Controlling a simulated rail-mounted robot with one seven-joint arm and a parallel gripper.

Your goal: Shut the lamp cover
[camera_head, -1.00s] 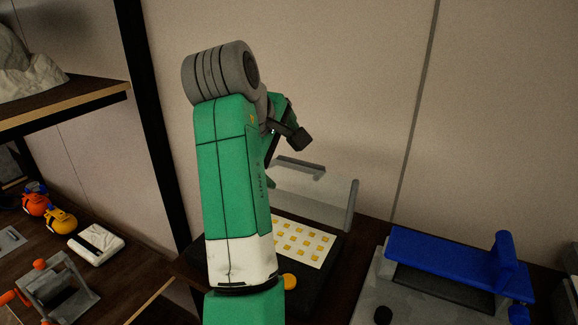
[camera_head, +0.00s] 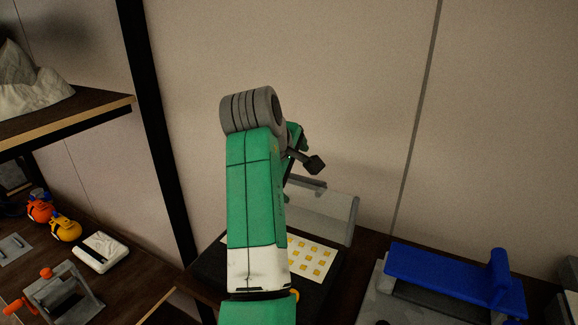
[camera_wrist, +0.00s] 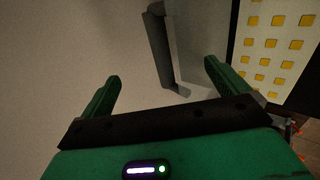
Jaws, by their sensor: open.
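The lamp has a white panel with rows of yellow squares (camera_head: 312,259) in a dark base on the table; my arm hides its left part. Its pale, see-through cover (camera_head: 325,216) stands raised behind the panel, with a grey right edge. In the wrist view a grey bar (camera_wrist: 160,48), which looks like part of the cover, is ahead of my gripper (camera_wrist: 162,72), and the lamp panel (camera_wrist: 275,45) is at the right. The two green fingers are apart and nothing is gripped. I cannot tell whether they touch the cover. In the head view my arm mostly hides the gripper.
A blue-topped device (camera_head: 445,278) stands right of the lamp. At left are a grey frame with orange knobs (camera_head: 62,293), a white box (camera_head: 100,252) and orange and yellow round items (camera_head: 65,228). A dark post (camera_head: 155,130) and the wall stand behind.

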